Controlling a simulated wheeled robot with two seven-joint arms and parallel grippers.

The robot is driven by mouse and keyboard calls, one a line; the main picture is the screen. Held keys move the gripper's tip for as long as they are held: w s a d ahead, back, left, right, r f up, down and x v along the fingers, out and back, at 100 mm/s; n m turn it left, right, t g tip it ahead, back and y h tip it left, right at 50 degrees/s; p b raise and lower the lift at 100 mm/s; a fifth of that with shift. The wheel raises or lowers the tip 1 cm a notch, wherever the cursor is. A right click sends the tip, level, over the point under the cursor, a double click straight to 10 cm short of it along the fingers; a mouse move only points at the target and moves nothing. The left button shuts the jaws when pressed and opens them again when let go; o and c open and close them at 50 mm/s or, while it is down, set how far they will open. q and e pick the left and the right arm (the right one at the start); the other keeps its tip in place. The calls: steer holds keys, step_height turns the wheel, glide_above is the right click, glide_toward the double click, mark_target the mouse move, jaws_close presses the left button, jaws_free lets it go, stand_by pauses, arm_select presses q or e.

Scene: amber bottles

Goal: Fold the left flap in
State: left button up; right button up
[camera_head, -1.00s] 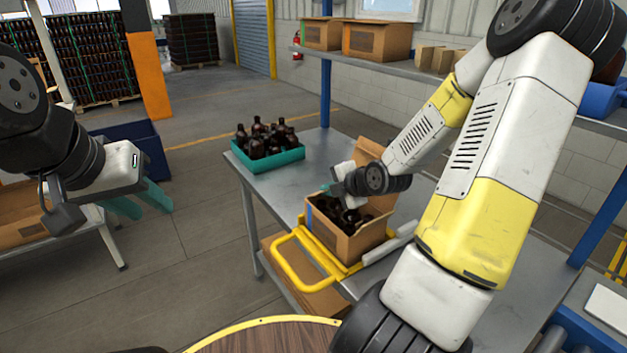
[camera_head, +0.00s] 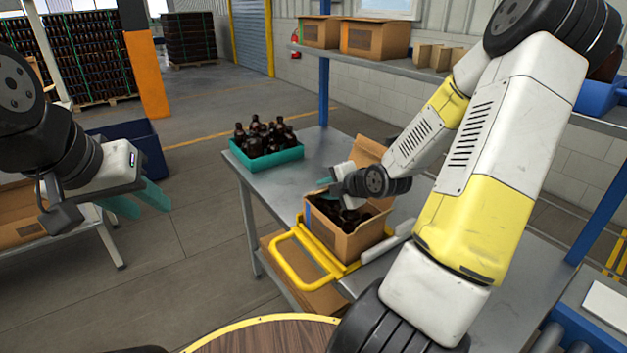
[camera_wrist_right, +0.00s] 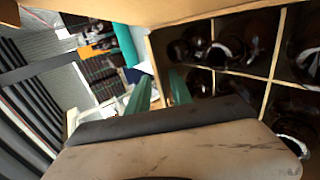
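An open cardboard box (camera_head: 358,243) stands on the metal table, with dark bottles (camera_head: 345,214) inside. In the right wrist view the bottles (camera_wrist_right: 228,52) sit between cardboard dividers. One flap (camera_head: 371,152) stands up at the back of the box; another cardboard panel (camera_wrist_right: 190,9) crosses the top of the wrist view. I cannot pick out the left flap with certainty. My right gripper (camera_head: 326,187) is at the box's upper left edge. Its teal fingers (camera_wrist_right: 160,92) are apart, near the cardboard edge; no clear grip shows. My left gripper (camera_head: 138,202) is open and empty, far left of the table.
A yellow tubular frame (camera_head: 300,270) sits at the front left of the box. A teal crate of amber bottles (camera_head: 268,153) stands at the table's back left corner. Bare tabletop (camera_head: 285,188) lies between crate and box. A shelf with cartons (camera_head: 374,38) is behind.

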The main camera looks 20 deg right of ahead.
steer(key=v, duration=0.7)
steer(key=shift+s+r, duration=0.2)
steer(key=shift+s, duration=0.1)
steer(key=shift+d, duration=0.1)
